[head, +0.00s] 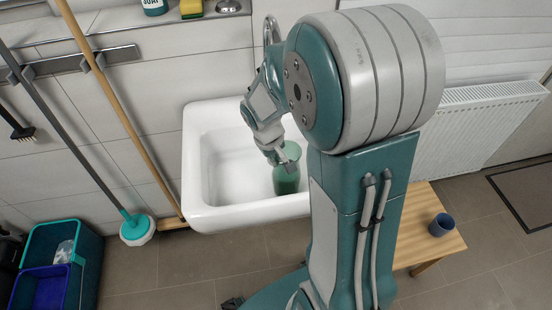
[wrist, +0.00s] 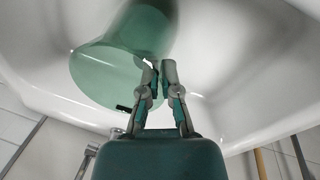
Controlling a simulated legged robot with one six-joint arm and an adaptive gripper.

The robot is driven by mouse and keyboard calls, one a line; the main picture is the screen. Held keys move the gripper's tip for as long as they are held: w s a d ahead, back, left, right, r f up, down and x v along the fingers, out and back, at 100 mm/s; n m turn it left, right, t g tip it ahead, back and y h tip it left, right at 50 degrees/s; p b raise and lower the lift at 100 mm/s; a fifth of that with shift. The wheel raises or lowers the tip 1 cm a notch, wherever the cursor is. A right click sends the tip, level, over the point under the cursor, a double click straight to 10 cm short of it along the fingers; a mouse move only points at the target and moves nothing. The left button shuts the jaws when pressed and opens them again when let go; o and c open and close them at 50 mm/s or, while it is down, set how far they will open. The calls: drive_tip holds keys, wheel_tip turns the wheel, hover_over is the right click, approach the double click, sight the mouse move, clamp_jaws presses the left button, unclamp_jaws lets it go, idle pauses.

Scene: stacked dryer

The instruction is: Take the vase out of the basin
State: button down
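The green, see-through vase (head: 287,172) stands in the right part of the white basin (head: 196,165) in the head view. It looks roughly upright. In the wrist view the vase (wrist: 105,68) fills the upper left, with its flared open rim towards my camera. My gripper (head: 283,160) reaches down to the vase's rim from above. In the wrist view the fingertips of my gripper (wrist: 159,66) are close together at the rim's right side, seemingly with the vase wall between them. The exact contact is hard to see. My arm hides the basin's right side.
A faucet (head: 271,30) rises behind the basin. A wooden broom handle (head: 110,90) and a teal-headed mop (head: 137,228) stand left of it. A wooden bench (head: 445,248) with a blue cup (head: 441,225) is at right. The basin's left half is empty.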

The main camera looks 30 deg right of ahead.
drive_tip(key=shift+s+a+f, duration=0.1)
drive_tip(key=shift+s+a, duration=0.05)
drive_tip(key=shift+s, duration=0.2)
drive_tip(key=c, duration=0.7)
unclamp_jaws()
drive_tip(key=shift+w, duration=0.1)
drive_tip(key=shift+w, duration=0.1)
drive_tip(key=shift+r, duration=0.45)
drive_tip(key=r, duration=0.3)
drive_tip(key=a+r, duration=0.1)
drive_tip(key=r, duration=0.3)
drive_tip(key=a+r, duration=0.1)
drive_tip(key=r, duration=0.3)
drive_tip(key=shift+a, duration=0.1)
